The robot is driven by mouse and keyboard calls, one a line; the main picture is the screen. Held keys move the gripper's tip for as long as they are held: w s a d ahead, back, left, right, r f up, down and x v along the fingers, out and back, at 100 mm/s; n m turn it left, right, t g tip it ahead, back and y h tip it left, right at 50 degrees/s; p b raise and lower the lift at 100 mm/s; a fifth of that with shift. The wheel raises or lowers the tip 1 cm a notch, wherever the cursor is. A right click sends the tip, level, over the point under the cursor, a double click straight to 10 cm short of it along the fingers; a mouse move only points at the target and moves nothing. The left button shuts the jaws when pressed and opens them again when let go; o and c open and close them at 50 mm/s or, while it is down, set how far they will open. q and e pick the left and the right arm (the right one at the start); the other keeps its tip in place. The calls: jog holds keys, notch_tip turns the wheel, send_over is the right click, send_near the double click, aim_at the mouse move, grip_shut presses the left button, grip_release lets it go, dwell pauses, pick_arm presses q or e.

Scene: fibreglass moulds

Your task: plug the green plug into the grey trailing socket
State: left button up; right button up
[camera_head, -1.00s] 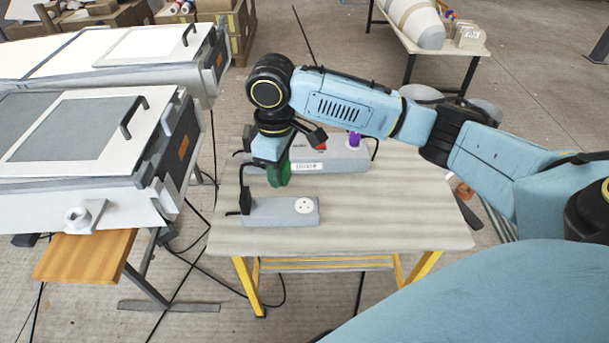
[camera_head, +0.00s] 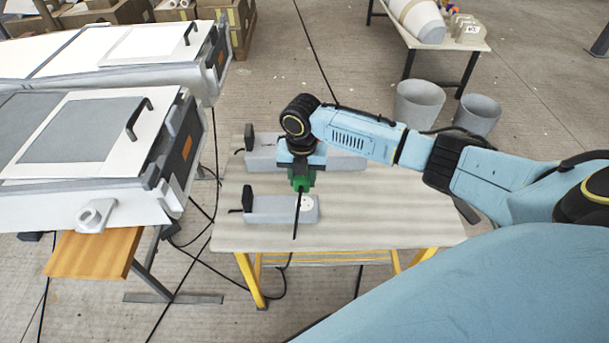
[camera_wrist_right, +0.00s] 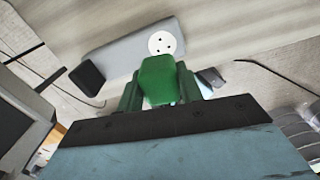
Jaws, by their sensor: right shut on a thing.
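My right gripper (camera_head: 302,171) is shut on the green plug (camera_head: 302,182), above the front half of the table. A dark cable hangs down from around the plug. The grey trailing socket (camera_head: 270,209) lies on the table just in front of and below the plug. Its white round outlet (camera_head: 307,202) is at its right end, and a black block is at its left end. In the right wrist view the plug (camera_wrist_right: 160,80) sits between green fingers, with the outlet (camera_wrist_right: 162,43) just beyond its tip; they look apart. My left gripper is not in view.
A longer grey unit (camera_head: 262,152) lies behind, partly hidden by my right arm. The striped table (camera_head: 390,220) is clear at its right. White mould machines (camera_head: 80,140) stand at the left, grey bins (camera_head: 418,102) behind the arm. Cables run over the floor.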

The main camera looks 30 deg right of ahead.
aim_at(305, 188)
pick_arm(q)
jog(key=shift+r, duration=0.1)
pick_arm(e)
jog(key=shift+d+f+n, duration=0.3)
jog(key=shift+f+n, duration=0.1)
jog(key=shift+n, duration=0.4)
